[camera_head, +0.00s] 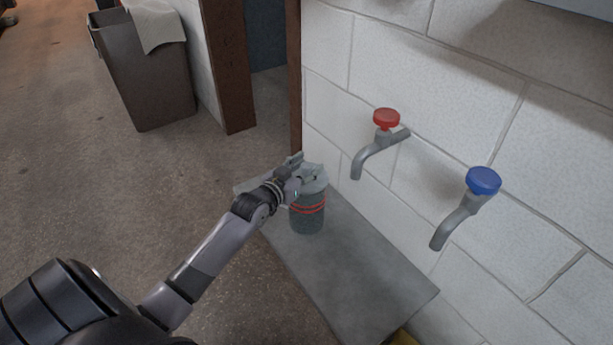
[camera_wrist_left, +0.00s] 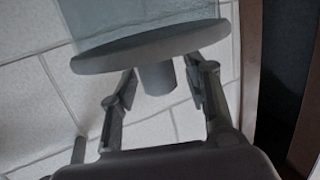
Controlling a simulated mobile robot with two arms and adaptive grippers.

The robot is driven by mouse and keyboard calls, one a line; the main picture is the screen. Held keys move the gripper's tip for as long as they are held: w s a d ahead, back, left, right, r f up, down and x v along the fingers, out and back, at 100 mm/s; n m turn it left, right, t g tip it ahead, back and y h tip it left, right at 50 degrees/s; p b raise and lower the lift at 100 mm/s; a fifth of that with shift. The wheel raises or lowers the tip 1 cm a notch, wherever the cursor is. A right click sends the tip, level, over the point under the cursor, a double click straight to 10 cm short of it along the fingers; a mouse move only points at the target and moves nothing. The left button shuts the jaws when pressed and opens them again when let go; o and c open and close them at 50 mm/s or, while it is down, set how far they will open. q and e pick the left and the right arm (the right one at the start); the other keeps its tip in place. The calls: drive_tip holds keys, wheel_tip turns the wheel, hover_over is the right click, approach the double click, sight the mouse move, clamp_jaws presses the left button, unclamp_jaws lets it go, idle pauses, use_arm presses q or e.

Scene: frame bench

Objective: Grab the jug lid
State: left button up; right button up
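The jug (camera_head: 307,216) is dark grey-green with red bands and stands upright on the grey bench (camera_head: 370,285), near the white wall. Its grey lid (camera_head: 318,184) is on top, partly hidden by my left gripper (camera_head: 303,170). In the left wrist view the picture is turned over: the lid (camera_wrist_left: 150,48) is a grey disc, with the bluish jug body (camera_wrist_left: 140,14) above it. The lid's knob (camera_wrist_left: 157,78) points down between the two fingers of my left gripper (camera_wrist_left: 161,84). The fingers are open, with a gap on each side of the knob. My right gripper is not in view.
A tap with a red handle (camera_head: 386,119) and one with a blue handle (camera_head: 483,181) stick out from the wall, right of the jug. The bench's front part is clear. A bin (camera_head: 150,85) with a cloth (camera_head: 157,28) stands on the floor at the back left.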

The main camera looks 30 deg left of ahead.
use_arm(q)
clamp_jaws()
idle(0.3)
drive_tip(key=shift+r, duration=0.1)
